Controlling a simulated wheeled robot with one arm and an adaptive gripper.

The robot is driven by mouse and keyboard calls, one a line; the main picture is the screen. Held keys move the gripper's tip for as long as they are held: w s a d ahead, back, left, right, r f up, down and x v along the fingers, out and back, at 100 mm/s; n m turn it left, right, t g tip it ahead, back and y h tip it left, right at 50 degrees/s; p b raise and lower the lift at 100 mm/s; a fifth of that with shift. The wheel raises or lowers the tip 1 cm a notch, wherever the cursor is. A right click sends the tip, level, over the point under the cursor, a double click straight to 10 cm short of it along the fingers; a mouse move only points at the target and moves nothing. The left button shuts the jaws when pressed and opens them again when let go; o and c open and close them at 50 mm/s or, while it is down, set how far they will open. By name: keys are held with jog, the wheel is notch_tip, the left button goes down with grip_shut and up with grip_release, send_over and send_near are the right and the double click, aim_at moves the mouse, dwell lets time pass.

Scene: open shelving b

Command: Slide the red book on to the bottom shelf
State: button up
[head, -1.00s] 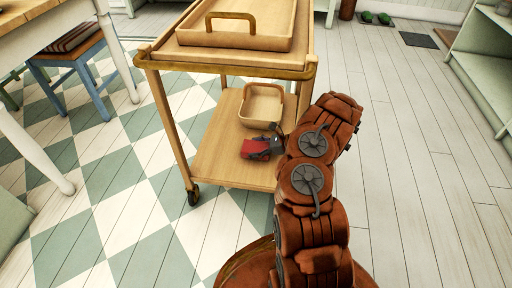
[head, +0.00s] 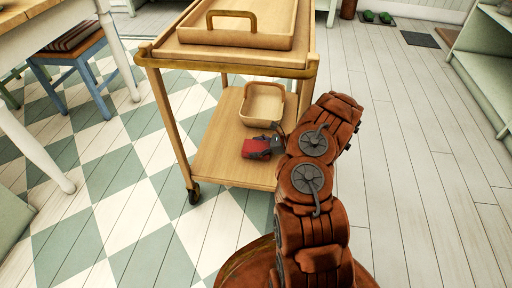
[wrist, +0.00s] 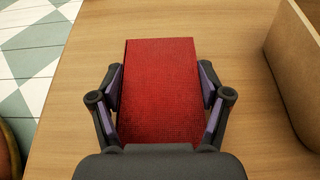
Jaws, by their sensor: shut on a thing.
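The red book (wrist: 160,85) lies between the two fingers of my gripper (wrist: 161,92) in the wrist view, with the fingers against its long sides. In the head view the red book (head: 256,148) is over the bottom shelf (head: 217,160) of a wooden trolley, in front of a basket. My gripper (head: 278,143) reaches in from the right and is shut on the book. Its near end is hidden by the gripper in the wrist view. I cannot tell whether the book touches the shelf or is held just above it.
A tan basket (head: 262,104) stands behind the book on the bottom shelf; its wall (wrist: 299,70) is at the right in the wrist view. A trolley leg (head: 172,125) and the upper shelf with a tray (head: 238,42) bound the space. The shelf's front left is clear.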

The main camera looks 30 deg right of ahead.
jog(key=shift+f, duration=0.4)
jog(key=o, duration=1.2)
jog(key=shift+o, duration=0.2)
jog(key=v, duration=1.2)
jog(key=shift+r, duration=0.15)
